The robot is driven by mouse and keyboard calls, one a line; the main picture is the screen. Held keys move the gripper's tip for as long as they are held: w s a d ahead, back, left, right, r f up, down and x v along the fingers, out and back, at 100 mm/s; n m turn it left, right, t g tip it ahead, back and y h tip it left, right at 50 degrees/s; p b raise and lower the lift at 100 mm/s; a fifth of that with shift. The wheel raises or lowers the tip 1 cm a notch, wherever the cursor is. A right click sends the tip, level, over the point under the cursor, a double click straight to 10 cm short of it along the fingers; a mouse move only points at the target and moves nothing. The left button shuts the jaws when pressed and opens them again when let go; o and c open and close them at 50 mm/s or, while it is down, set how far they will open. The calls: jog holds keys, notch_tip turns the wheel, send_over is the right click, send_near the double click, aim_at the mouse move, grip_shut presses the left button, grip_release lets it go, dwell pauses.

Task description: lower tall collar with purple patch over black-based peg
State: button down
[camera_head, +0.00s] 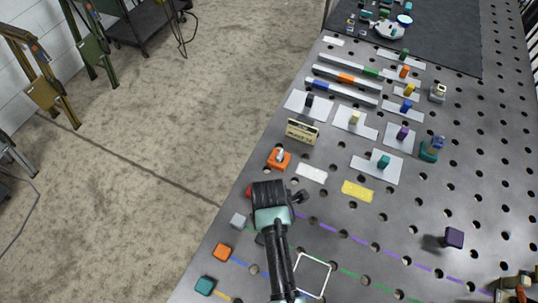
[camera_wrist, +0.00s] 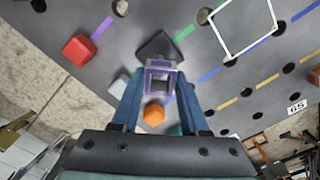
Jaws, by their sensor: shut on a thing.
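My gripper (camera_wrist: 161,88) is shut on a square, hollow collar (camera_wrist: 160,66) with purple on its rim and sides, seen down its opening in the wrist view. A black base (camera_wrist: 153,44) shows just beyond the collar, partly covered by it; a dark piece that looks like it shows beside my arm in the head view (camera_head: 260,239). I cannot make out a peg or whether the collar is around it. In the head view my wrist hides the fingers and the collar.
Red (camera_wrist: 79,48), grey (camera_head: 238,220), orange (camera_head: 222,252) and teal (camera_head: 205,286) blocks stand near the table edge by coloured lines. A white square outline (camera_head: 328,281) lies right of my arm. Pegs on white plates fill the back.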

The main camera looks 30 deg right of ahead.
jog(key=shift+f+b, duration=0.8)
jog(key=shift+f, duration=0.55)
jog(key=shift+c, duration=1.7)
grip_release()
notch_tip(320, 180, up, 13)
jog(key=b, duration=0.1)
jog(key=shift+b, duration=0.3)
